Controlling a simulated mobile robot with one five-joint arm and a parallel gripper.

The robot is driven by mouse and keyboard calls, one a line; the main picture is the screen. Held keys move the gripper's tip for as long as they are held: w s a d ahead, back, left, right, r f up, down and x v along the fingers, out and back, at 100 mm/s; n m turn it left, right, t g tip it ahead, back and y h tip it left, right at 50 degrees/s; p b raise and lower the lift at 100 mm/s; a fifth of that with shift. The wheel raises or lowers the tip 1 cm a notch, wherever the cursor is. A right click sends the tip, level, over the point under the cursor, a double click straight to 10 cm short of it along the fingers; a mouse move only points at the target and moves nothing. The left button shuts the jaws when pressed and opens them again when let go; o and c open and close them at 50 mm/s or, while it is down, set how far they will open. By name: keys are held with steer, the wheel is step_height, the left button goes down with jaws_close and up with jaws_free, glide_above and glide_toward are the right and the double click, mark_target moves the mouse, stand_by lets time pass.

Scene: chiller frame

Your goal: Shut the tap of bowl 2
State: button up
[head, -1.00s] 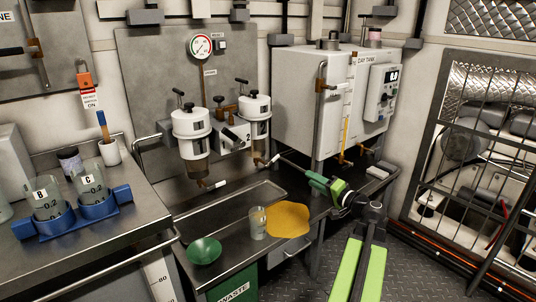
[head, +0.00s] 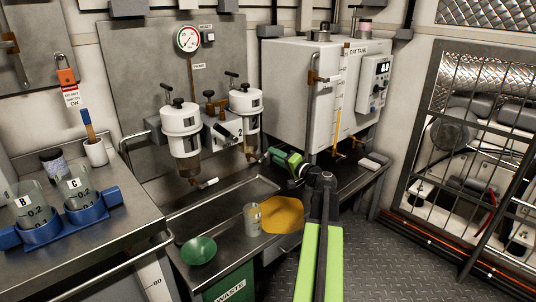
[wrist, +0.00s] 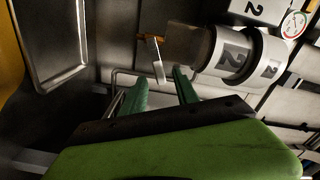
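Bowl 2 (head: 246,106) is a white-capped filter bowl with a clear lower part, the right one of two on the panel. The wrist view shows it sideways, with its 2 label (wrist: 237,60) and brownish clear cup (wrist: 186,45). Its tap has a brass body and a white lever (wrist: 155,58) standing out across the bowl's axis. Contact cannot be told.
Bowl 1 (head: 181,128) with its own white lever (head: 208,184) is to the left. The day tank (head: 312,85) stands close on the right. Below are a metal tray (head: 228,200), a beaker (head: 252,220), a green funnel (head: 199,250) and a yellow cloth (head: 283,214).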

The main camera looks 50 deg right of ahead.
steer(key=w, duration=0.4)
steer(key=shift+w+d, duration=0.15)
jaws_close()
